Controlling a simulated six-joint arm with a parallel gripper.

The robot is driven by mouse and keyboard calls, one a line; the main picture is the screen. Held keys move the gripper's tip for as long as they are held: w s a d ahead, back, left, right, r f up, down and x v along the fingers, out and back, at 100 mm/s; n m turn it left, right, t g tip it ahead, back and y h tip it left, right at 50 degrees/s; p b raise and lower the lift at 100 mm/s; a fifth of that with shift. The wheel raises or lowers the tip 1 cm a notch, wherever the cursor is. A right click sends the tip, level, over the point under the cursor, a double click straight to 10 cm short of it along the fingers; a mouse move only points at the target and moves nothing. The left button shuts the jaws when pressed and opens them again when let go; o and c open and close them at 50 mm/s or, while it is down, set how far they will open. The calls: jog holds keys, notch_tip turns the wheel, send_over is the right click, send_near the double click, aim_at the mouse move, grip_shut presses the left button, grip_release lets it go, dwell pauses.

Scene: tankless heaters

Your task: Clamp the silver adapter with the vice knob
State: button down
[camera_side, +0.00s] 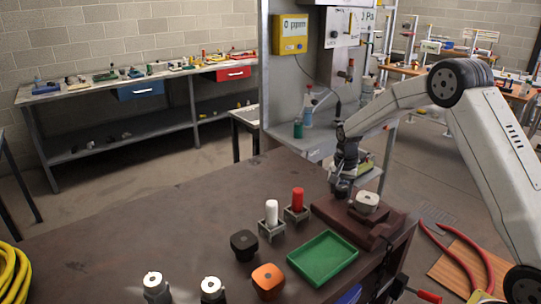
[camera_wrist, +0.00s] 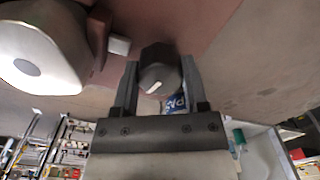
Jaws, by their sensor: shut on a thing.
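My gripper (camera_side: 343,178) is at the back left end of the brown-red vice (camera_side: 378,236). In the wrist view my gripper (camera_wrist: 159,85) has its two fingers on either side of the dark vice knob (camera_wrist: 158,66), shut on it. The knob carries a white pointer mark, tilted in the picture. The silver adapter (camera_side: 367,201) sits upright on the vice, just right of my gripper. It also shows large at the left of the wrist view (camera_wrist: 38,55), beside a brown jaw (camera_wrist: 99,32). I cannot tell whether the jaw presses on the adapter.
A green tray (camera_side: 318,260) lies in front of the vice. White (camera_side: 271,213) and red (camera_side: 298,200) pegs stand in holders.

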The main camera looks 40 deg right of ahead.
aim_at(342, 188)
dwell(0.4)
jog(key=shift+c, duration=0.5)
grip_release()
jog(key=shift+r, duration=4)
jog(key=s+a+f+n+t, duration=0.2)
jog(key=s+a+f+n, duration=0.1)
jog(key=s+a+n, duration=0.9)
jog(key=s+a, duration=0.4)
jog(key=s, duration=0.4)
jog(key=shift+s+a+f+t, duration=0.2)
jog(key=shift+a+f+t, duration=0.05)
jog(key=shift+f+t, duration=0.1)
